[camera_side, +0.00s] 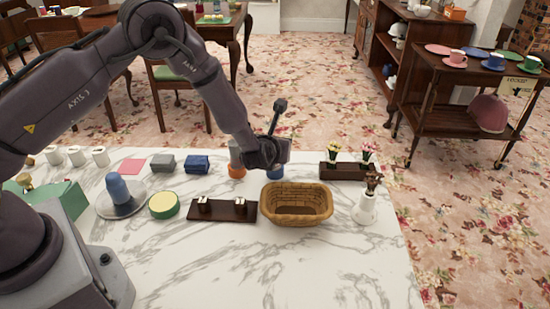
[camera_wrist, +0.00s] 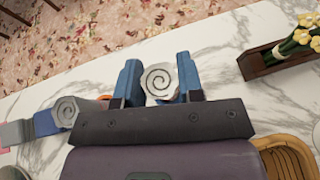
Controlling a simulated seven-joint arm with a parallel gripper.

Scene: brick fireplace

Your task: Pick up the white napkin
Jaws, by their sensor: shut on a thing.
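My gripper (camera_wrist: 160,85) has two blue fingers, shut on the white napkin (camera_wrist: 159,80). The napkin is rolled, and its spiral end faces the wrist camera between the fingers. In the side view my gripper (camera_side: 273,162) is low over the far part of the marble table, behind the wicker basket. The napkin is mostly hidden there by the gripper. A blue patch shows under the gripper; I cannot tell whether it is fingers or a ring, nor whether the napkin touches the table.
A second roll (camera_wrist: 68,111) in an orange ring (camera_side: 237,171) stands just left. The basket (camera_side: 296,222) is in front, a flower box (camera_side: 343,172) at right, a white bell-shaped thing (camera_side: 365,211) nearby. Folded blue cloth (camera_side: 197,164) lies left. The table's front is clear.

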